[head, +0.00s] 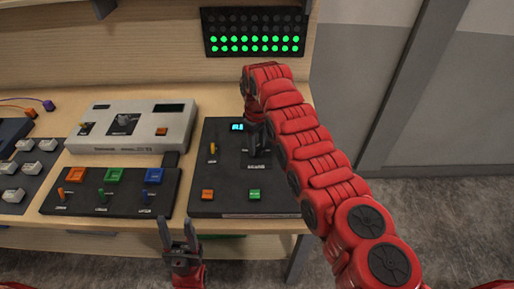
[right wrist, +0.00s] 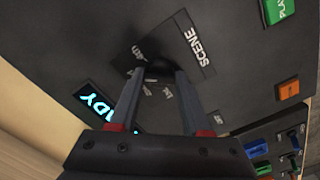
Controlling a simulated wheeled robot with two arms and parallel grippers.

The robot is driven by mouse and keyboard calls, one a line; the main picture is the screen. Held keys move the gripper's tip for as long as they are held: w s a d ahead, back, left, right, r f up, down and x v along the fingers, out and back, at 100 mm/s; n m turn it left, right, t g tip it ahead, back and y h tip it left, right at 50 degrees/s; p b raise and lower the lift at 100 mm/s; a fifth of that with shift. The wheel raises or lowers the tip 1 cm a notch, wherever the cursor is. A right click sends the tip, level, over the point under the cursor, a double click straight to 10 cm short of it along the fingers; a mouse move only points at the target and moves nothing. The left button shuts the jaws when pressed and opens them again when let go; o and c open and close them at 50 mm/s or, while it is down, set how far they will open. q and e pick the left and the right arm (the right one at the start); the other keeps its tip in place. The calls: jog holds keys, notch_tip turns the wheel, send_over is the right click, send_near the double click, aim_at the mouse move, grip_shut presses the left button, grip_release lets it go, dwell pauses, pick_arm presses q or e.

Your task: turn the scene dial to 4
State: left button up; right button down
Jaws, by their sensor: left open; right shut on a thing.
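The black console (head: 230,178) stands at the right end of the desk, with a small lit cyan display (head: 237,127). The scene dial is a dark knob (right wrist: 159,71) on a plate labelled SCENE (right wrist: 198,47) in the right wrist view. My right gripper (right wrist: 160,75) reaches down over it, shut on the knob with one finger on each side. My left gripper (head: 176,224) is open and empty, in front of the desk edge.
Left are a switch box (head: 112,190), a grey-white device (head: 135,130) and several white keys.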

jog(key=m+b, duration=0.3)
jog(key=shift+f+m, duration=0.15)
jog(key=shift+m, duration=0.15)
jog(key=shift+r+m+b, duration=0.2)
jog(key=shift+m+b, duration=1.25)
jog(key=shift+m, duration=0.35)
jog(key=shift+c, duration=1.8)
grip_release()
jog(key=shift+r, duration=0.15)
